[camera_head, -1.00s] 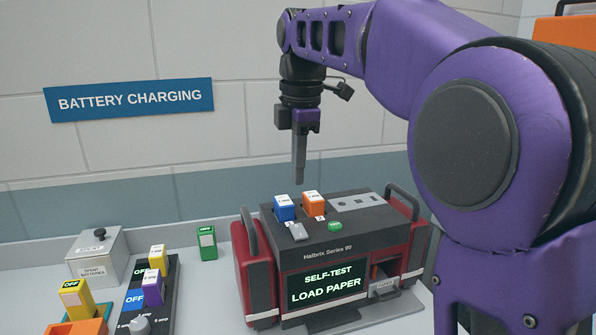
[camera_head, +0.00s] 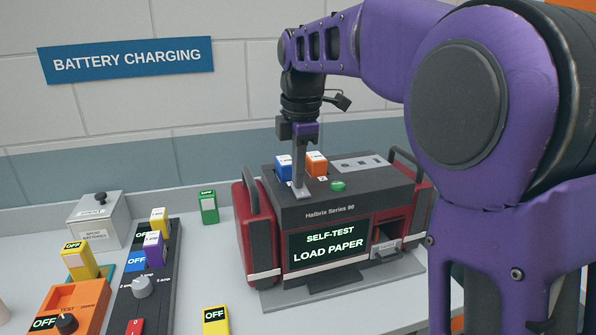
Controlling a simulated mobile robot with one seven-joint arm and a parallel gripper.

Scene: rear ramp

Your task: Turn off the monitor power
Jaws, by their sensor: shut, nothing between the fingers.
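The monitor (camera_head: 330,213) is a dark grey and red unit marked "Halbrix Series 90". Its lit screen (camera_head: 328,246) reads "SELF-TEST LOAD PAPER". A blue battery (camera_head: 283,166) and an orange battery (camera_head: 317,164) stand upright in its top. A green button (camera_head: 338,185) is visible on top, to the right of my gripper. My gripper (camera_head: 299,190) points down with its fingers shut and empty. Its tips are at the grey key in front of the blue battery and mostly cover it; I cannot tell whether they touch or press it.
A green battery (camera_head: 208,207) stands behind, and a yellow battery (camera_head: 215,320) in front. A red-sided handle (camera_head: 251,210) rises beside the monitor's left.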

